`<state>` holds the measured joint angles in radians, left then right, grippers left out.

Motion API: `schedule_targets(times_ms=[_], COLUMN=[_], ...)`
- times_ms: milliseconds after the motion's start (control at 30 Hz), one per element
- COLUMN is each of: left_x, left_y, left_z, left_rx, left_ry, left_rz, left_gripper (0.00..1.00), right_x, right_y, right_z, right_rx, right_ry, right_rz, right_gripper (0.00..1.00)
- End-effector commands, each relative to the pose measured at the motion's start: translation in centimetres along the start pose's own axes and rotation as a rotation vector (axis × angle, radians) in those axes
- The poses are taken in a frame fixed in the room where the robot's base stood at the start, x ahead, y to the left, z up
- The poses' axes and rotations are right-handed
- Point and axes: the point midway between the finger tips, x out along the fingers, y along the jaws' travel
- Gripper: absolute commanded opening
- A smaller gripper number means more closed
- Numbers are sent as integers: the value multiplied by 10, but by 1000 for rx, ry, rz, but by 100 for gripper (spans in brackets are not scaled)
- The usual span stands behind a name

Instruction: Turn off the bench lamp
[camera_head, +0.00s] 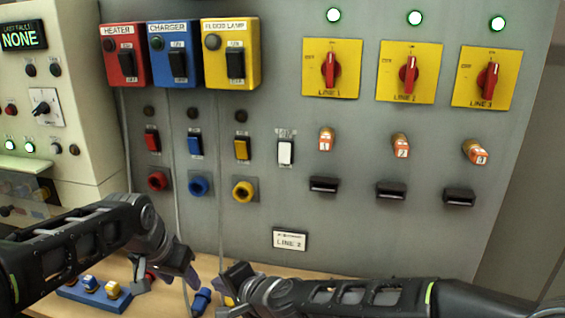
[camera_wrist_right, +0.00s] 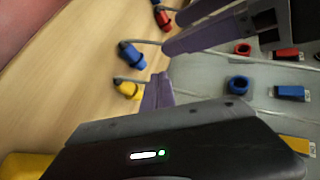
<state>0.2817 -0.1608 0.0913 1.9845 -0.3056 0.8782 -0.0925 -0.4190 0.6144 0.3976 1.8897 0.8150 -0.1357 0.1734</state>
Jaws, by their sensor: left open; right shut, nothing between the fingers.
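A white rocker switch (camera_head: 286,152) sits alone on the grey panel, right of the yellow switch; the small label above it is too blurred to read. No lamp itself shows. My left gripper (camera_head: 168,281) is open, low over the bench in front of the panel, well below and left of the white switch. My right gripper (camera_head: 233,276) is shut and empty, low near the bench, below the white switch. Both are clear of the switch. In the right wrist view, purple fingers (camera_wrist_right: 159,93) show above the bench and near the panel; the white switch is out of that view.
Red (camera_head: 152,140), blue (camera_head: 195,145) and yellow (camera_head: 242,149) switches sit left of it, with round sockets below. Plugs on grey cables, including a blue plug (camera_wrist_right: 131,54), lie on the wooden bench.

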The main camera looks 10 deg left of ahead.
Motion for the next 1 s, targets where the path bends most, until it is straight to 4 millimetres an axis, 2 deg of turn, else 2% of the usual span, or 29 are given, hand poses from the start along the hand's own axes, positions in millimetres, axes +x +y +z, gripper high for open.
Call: schedule_targets(times_ms=[33,133,200,333,400,500,600,1000], left_x=[0,0,0,0,0,0,0,0], left_y=[0,0,0,0,0,0,0,0], left_z=[0,0,0,0,0,0,0,0], left_rx=[0,0,0,0,0,0,0,0], left_ry=[0,0,0,0,0,0,0,0], left_rz=[0,0,0,0,0,0,0,0], left_gripper=[48,48,48,48,48,48,48,48], right_x=[-5,-30,-56,-108,-132,-157,-170,-174], right_y=[-36,-95,-126,-161,-170,-175,-176,-175], right_z=[-16,-54,-74,-94,-98,-99,-100,-100], right_rx=[18,92,157,278,335,394,427,437], right_ry=[111,348,498,722,807,889,933,946], right_rz=[-56,-150,-200,-253,-263,-264,-260,-257], right_gripper=[0,0,0,0,0,0,0,0])
